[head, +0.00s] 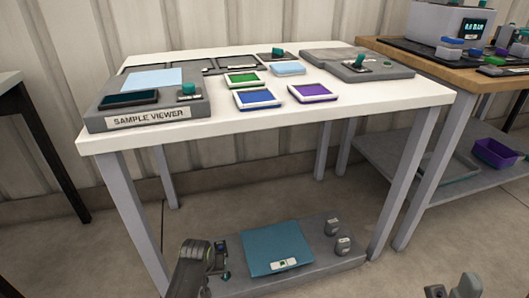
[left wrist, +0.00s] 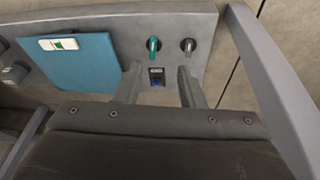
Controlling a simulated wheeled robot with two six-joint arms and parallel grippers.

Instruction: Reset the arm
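My left gripper (left wrist: 160,82) is open in the left wrist view, its two grey fingers apart with nothing between them. Beyond the gap, on the grey lower shelf, are a small dark switch (left wrist: 156,77) with a blue part, a teal-handled knob (left wrist: 153,46) and a grey knob (left wrist: 188,46). In the head view the left arm reaches the shelf's left end and partly hides these controls. Whether a finger touches the shelf cannot be told. My right gripper shows only partly at the bottom right of the head view (head: 453,288), away from the table; its opening is unclear.
A blue panel (head: 276,248) with a label lies on the lower shelf, with two grey knobs (head: 338,236) to its right. The white table (head: 250,118) above holds a sample viewer (head: 150,112) and coloured plates. Table legs stand around the shelf. A wooden table (head: 440,70) is at right.

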